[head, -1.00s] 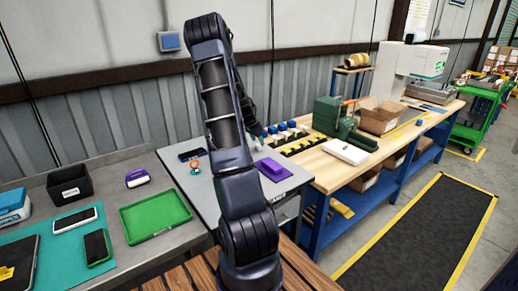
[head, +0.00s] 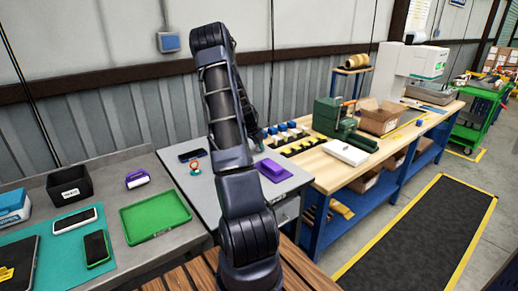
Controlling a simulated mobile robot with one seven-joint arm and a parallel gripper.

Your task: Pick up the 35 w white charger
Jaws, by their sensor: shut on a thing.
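A row of small blue and pale blocks (head: 284,138) stands on the wooden bench, with dark and yellow pieces before them. They may be chargers, but they are too small to read, and I cannot tell which one, if any, is the 35 w white charger. My arm rises in the middle of the view and bends over at the top.
A purple item (head: 272,169) and a dark phone (head: 192,155) lie on the grey table. A green machine (head: 338,118), a white box (head: 346,152) and an open carton (head: 381,118) stand on the bench. A green tray (head: 155,217) lies at left.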

